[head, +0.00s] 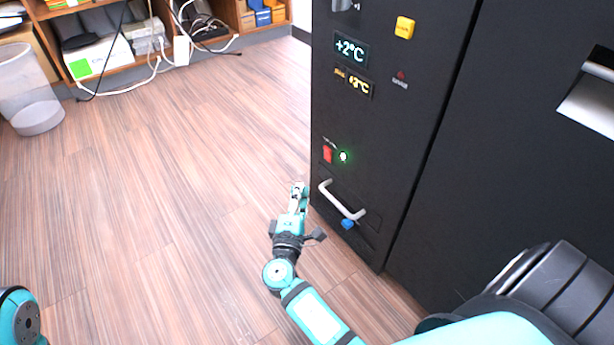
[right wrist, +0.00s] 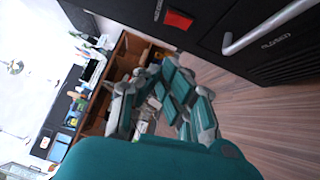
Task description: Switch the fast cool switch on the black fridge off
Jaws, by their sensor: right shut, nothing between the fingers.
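The black fridge (head: 395,130) stands on the right of the head view. The label beside the switch is too small to read surely. The red switch also shows at the top of the right wrist view (right wrist: 179,19). My right gripper (head: 298,188) is shut and empty, in front of the fridge's left edge, lower than the switch and apart from it. Its fingers also show in the right wrist view (right wrist: 155,88). My left gripper is out of view.
A pale bar handle (head: 341,200) and a blue knob (head: 347,224) sit below the switch. Two temperature displays and a yellow button (head: 404,27) are above. A bin (head: 38,117) and shelves (head: 215,28) stand at the back left. The wooden floor between is clear.

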